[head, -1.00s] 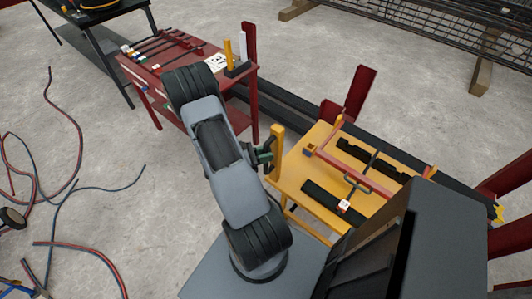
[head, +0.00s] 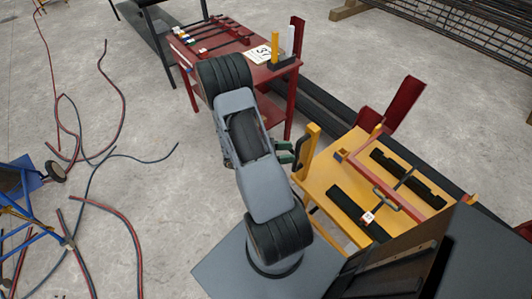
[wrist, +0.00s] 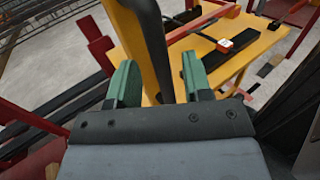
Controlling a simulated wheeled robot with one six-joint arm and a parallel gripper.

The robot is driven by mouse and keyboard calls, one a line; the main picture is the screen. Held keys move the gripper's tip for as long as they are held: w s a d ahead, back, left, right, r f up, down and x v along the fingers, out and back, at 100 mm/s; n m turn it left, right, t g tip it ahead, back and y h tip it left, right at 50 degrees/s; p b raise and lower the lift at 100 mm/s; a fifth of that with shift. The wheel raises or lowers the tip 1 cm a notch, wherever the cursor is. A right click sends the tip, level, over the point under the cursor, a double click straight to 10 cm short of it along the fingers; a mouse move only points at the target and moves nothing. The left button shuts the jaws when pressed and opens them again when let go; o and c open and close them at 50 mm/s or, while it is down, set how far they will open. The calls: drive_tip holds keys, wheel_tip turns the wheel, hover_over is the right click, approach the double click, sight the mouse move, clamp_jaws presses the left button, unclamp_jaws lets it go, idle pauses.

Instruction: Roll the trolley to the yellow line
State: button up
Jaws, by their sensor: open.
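The trolley (head: 325,183) looks like a low yellow bench on legs, right of centre in the head view, with a yellow upright post (head: 306,151) at its near left corner. Its yellow top also shows in the wrist view (wrist: 218,62). My gripper (head: 290,156) is at this post, partly hidden by my arm. In the wrist view its green fingers (wrist: 157,74) are apart, with a post, dark on the facing side and yellow at its edge, between them. I cannot tell whether they touch it. I cannot make out a yellow line on the floor.
A red table (head: 262,68) with tools stands behind my arm. Dark rails (head: 325,123) run along the floor behind the trolley. Red and blue hoses (head: 130,225) and a blue wheeled item (head: 20,180) lie at left. A rebar cage (head: 470,32) is at upper right.

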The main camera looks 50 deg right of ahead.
drive_tip(key=b+v, duration=0.1)
drive_tip(key=v, duration=0.9)
drive_tip(key=shift+w+a, duration=0.1)
drive_tip(key=s+a+m+t+y, duration=0.1)
drive_tip(key=a+m+t+y, duration=0.4)
drive_tip(key=a+y, duration=0.4)
drive_tip(key=w+a+r+m+t+y, duration=0.1)
drive_tip(key=a+r+t, duration=0.3)
drive_tip(key=r, duration=0.4)
drive_tip(key=a+r+m+t+y, duration=0.3)
drive_tip(key=a+r+t, duration=0.1)
drive_tip(key=r+t, duration=0.2)
drive_tip(key=shift+w+a+r+t, duration=0.35)
drive_tip(key=shift+w+r+t, duration=0.05)
drive_tip(key=shift+r, duration=0.5)
